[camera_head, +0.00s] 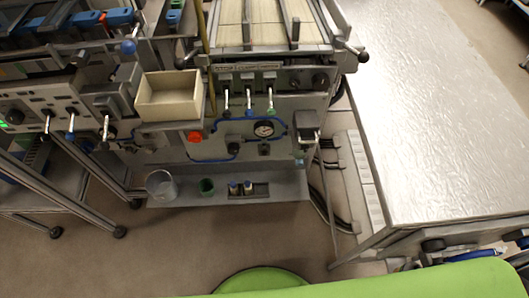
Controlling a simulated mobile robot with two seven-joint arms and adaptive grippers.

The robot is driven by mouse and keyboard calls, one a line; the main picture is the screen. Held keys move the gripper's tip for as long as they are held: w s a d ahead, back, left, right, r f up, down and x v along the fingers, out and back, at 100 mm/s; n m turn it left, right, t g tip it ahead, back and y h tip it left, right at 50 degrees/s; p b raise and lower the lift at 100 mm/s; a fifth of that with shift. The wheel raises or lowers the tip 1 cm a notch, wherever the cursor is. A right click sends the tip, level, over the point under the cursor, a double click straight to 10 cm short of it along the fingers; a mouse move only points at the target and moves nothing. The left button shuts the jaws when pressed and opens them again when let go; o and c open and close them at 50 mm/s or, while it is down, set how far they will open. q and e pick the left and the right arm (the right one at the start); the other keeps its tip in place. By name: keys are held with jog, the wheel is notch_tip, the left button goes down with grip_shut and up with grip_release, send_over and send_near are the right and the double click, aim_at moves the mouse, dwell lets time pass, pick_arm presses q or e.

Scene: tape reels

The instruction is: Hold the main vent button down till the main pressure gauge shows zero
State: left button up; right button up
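A round pressure gauge (264,129) with a pale face and dark rim sits on the front panel of the grey machine. Its needle is too small to read. A round orange-red button or knob (194,136) sits on the same panel, left of the gauge and just below the cream box. Blue lines run across the panel around the gauge. No label is legible, so I cannot tell for sure which control is the main vent button. Neither of my grippers is in view, and nothing touches the button or the gauge.
An open cream box (169,92) stands out above the button. Several levers (248,100) hang above the gauge. A low shelf (285,187) holds a clear beaker (162,186) and a green cup (206,187). A large silver-topped table (440,110) fills the right.

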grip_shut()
